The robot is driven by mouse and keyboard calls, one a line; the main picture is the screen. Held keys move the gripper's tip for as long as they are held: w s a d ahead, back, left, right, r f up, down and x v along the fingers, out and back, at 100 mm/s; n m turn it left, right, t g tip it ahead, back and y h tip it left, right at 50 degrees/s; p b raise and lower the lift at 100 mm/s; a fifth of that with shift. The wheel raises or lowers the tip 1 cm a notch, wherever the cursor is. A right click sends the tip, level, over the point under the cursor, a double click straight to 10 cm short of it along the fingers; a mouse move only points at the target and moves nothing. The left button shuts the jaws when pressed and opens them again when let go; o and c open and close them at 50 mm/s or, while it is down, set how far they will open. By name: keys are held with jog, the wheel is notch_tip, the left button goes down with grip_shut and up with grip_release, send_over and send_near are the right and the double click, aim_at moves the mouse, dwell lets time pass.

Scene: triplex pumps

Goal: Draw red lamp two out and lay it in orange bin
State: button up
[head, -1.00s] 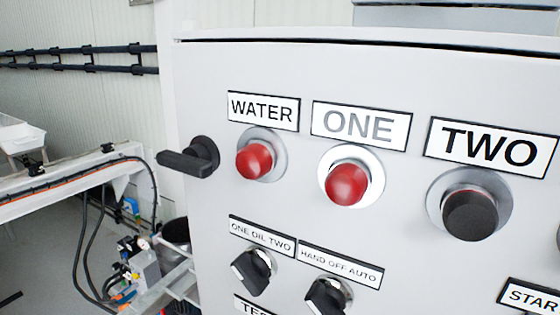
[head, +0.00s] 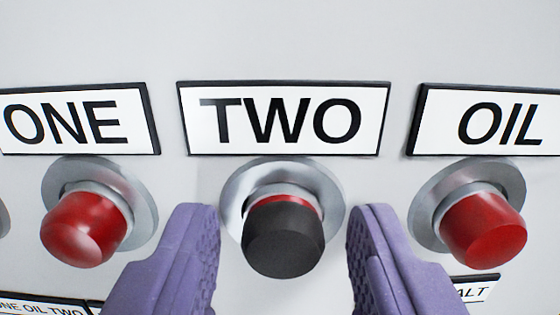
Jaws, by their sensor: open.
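The lamp under the TWO label (head: 283,118) shows a black cylindrical front (head: 284,240) with a thin red band behind it and a silver ring (head: 238,195) around its base. It sits in the panel. My gripper (head: 283,250) is open, with one purple finger on each side of this lamp. Gaps show between the fingers and the lamp, and nothing is held. The orange bin is not in view.
A red lamp (head: 84,228) under the ONE label (head: 78,120) stands left of my left finger. Another red lamp (head: 484,230) under the OIL label (head: 490,120) stands right of my right finger. The grey panel (head: 290,40) above the labels is bare.

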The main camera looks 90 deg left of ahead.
grip_shut()
jog(key=d, duration=0.7)
jog(key=shift+s+p, duration=0.25)
jog(key=shift+p, duration=0.1)
dwell(0.7)
jog(key=shift+f, duration=0.1)
